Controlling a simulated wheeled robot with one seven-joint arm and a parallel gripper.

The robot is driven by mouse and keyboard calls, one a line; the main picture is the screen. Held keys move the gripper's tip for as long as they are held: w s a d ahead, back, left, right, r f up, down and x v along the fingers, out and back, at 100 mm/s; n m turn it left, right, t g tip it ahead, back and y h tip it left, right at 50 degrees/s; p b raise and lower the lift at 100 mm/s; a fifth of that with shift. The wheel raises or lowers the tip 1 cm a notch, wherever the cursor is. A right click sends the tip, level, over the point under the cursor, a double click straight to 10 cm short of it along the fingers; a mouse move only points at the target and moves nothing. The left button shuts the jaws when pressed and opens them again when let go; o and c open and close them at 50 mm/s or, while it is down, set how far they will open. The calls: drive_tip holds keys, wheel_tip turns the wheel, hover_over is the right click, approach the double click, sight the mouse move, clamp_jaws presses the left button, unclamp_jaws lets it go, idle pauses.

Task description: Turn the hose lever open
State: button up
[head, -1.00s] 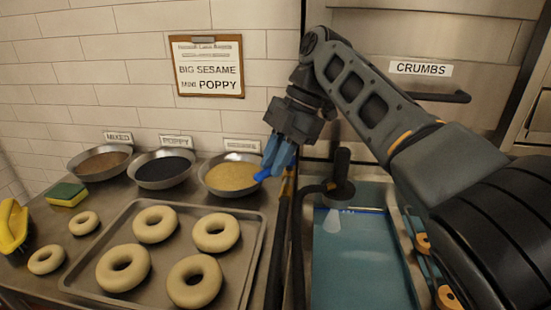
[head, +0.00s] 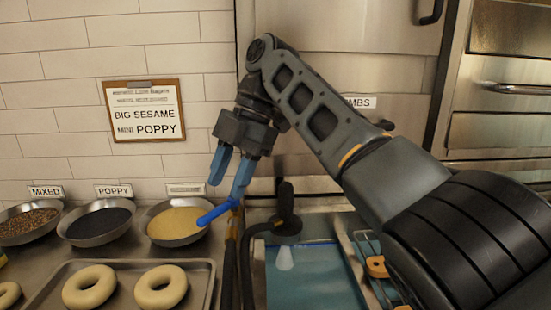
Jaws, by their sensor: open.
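The hose lever (head: 214,213) is a blue bar beside the sesame bowl, slanting down to the left from the top of a yellowish upright post. My gripper (head: 226,190) points down with its two blue fingers spread. It is open and empty. The right fingertip is close to the lever's post end and overlaps it in the picture; I cannot tell whether they touch. A black hose (head: 246,258) curves beside the post to a dark spray head (head: 287,226) with a pale nozzle over the blue basin (head: 310,283).
Bowls of mixed topping (head: 27,224), poppy (head: 99,223) and sesame (head: 176,224) stand along the wall at left. A tray (head: 128,268) with bagels lies in front. Steel oven-like fronts (head: 350,60) rise behind the basin.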

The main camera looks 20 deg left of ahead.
drive_tip(key=d+r+p, duration=0.1)
drive_tip(key=d+r, duration=0.4)
drive_tip(key=d, duration=0.4)
drive_tip(key=shift+s+r, duration=0.3)
drive_tip(key=shift+s, duration=0.05)
drive_tip(key=shift+c, duration=0.2)
